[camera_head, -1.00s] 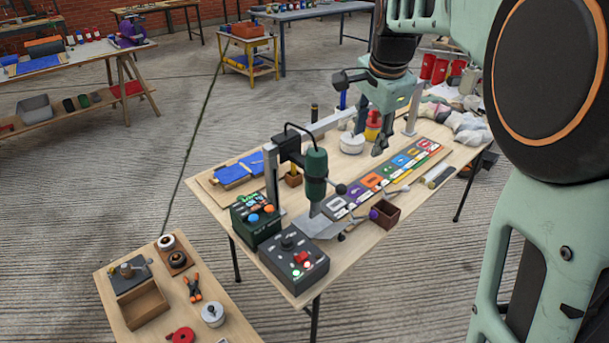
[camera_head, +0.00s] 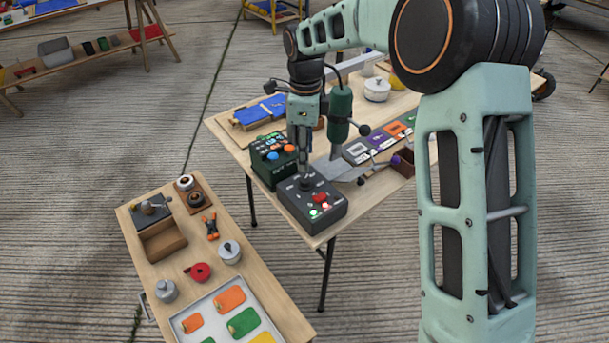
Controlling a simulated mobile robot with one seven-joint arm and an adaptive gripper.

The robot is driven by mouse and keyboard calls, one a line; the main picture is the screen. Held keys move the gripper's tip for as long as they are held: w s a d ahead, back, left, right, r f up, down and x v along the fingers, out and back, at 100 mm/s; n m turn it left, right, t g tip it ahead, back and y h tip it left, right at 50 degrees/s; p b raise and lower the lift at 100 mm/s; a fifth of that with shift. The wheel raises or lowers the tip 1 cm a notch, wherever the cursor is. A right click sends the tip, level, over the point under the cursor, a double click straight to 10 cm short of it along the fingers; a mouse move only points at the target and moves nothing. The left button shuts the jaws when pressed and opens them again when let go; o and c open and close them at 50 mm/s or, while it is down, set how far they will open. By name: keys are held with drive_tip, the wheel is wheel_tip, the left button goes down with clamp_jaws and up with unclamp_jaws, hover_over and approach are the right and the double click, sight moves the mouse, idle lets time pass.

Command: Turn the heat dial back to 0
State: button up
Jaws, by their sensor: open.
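The dark control box (camera_head: 318,208) stands at the near left corner of the wooden table. A round black dial (camera_head: 306,183) is on its top, with a red switch (camera_head: 320,197) and small red and green lights in front of it. The dial's marks are too small to read. My gripper (camera_head: 304,168) points down just above the dial, its fingers close over it. It holds nothing that I can see. Whether the fingertips touch the dial I cannot tell.
A green box with blue and orange buttons (camera_head: 273,160) stands just left of my gripper. A green heat tool (camera_head: 340,115) on a stand is close on the right. A lower side table (camera_head: 257,283) with a tray and small tools is in front.

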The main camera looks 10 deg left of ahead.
sight(305, 179)
wheel_tip(305, 179, down, 8)
drive_tip(key=shift+f, duration=0.1)
drive_tip(key=shift+c, duration=0.2)
clamp_jaws()
